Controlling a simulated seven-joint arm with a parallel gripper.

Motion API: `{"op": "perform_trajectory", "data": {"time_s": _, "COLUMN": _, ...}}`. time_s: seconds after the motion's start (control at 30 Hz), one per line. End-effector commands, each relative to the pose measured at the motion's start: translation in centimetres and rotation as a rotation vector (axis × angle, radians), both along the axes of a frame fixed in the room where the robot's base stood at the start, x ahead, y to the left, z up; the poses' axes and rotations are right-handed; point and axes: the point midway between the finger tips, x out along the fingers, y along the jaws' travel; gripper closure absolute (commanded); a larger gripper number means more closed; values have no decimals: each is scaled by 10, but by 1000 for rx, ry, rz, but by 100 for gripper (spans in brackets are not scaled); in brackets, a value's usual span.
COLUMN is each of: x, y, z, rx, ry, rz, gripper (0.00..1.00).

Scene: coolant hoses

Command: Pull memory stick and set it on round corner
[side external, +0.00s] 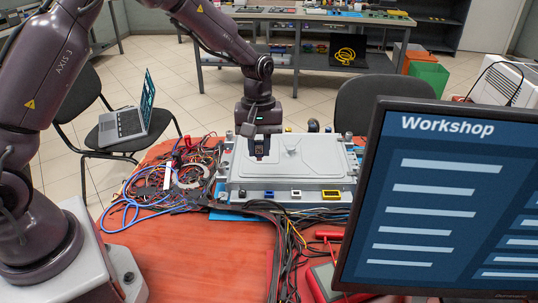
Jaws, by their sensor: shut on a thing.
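My gripper (260,154) points down over the left part of a grey, lidded unit (315,166) on the red table. It is shut on a small dark piece with a brownish patch (259,149), mostly hidden between the fingers. This may be the memory stick, but it is too small to be sure. I cannot tell whether the piece is still seated in the unit or free of it. The unit has a raised lid with rounded edges and coloured connectors along its front. I cannot tell which part is the round corner.
Tangled cables (150,192) lie left of the unit, and a dark cable bundle (285,222) runs along its front. A large monitor (450,200) blocks the right side. A red-handled tool (328,235) lies at front right. The front-left red tabletop (190,255) is clear.

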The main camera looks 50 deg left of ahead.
Motion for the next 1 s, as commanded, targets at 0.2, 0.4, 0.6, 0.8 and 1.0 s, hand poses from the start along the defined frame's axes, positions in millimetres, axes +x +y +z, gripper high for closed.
{"op": "perform_trajectory", "data": {"time_s": 0.2, "x": -34, "y": 44, "z": -11, "rx": -114, "ry": 67, "rz": 173, "gripper": 100}}
{"op": "perform_trajectory", "data": {"time_s": 0.4, "x": -87, "y": 93, "z": -17, "rx": -348, "ry": 145, "rz": 443, "gripper": 100}}
{"op": "perform_trajectory", "data": {"time_s": 0.6, "x": -129, "y": 129, "z": -10, "rx": -636, "ry": 157, "rz": 723, "gripper": 100}}
{"op": "perform_trajectory", "data": {"time_s": 0.8, "x": -151, "y": 155, "z": 1, "rx": -828, "ry": 106, "rz": 919, "gripper": 100}}
{"op": "perform_trajectory", "data": {"time_s": 1.0, "x": -159, "y": 164, "z": -14, "rx": -920, "ry": 82, "rz": 991, "gripper": 100}}
